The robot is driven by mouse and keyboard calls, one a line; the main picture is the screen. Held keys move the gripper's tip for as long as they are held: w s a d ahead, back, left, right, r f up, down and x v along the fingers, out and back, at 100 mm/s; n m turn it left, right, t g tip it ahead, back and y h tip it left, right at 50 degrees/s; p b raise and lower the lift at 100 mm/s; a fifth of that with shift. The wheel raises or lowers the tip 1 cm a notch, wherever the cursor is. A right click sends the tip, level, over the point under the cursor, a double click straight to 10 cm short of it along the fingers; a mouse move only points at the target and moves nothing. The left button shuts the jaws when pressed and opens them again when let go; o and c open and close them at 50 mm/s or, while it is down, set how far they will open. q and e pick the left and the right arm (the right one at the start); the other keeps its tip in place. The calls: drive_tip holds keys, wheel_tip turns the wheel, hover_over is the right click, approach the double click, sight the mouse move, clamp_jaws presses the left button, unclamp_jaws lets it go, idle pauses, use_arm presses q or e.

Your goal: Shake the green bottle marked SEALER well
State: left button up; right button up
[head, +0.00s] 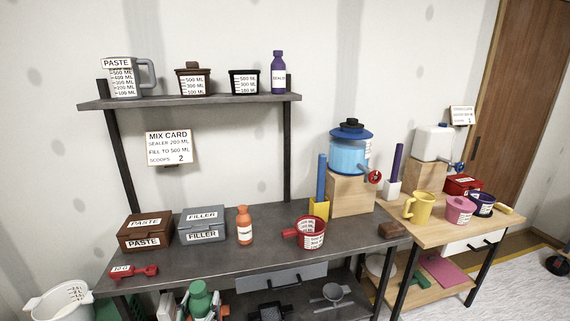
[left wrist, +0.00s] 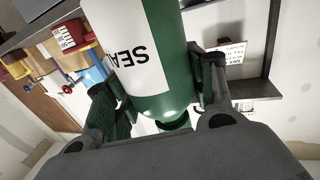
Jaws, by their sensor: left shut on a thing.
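The green bottle (left wrist: 172,84) has a white label whose visible letters read "SEA", upside down in the left wrist view. My left gripper (left wrist: 155,92) is shut on its body, with one dark finger on each side. My right gripper is in neither view.
The grey workbench (head: 262,262) holds a PASTE box (head: 145,232), a FILLER box (head: 203,225), an orange bottle (head: 245,226) and a red measuring cup (head: 310,233). A shelf (head: 190,101) with containers and a purple bottle (head: 278,73) is above. A white bucket (head: 62,303) stands at lower left.

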use_arm(q)
wheel_tip(320, 180, down, 9)
drive_tip(key=shift+r, duration=0.15)
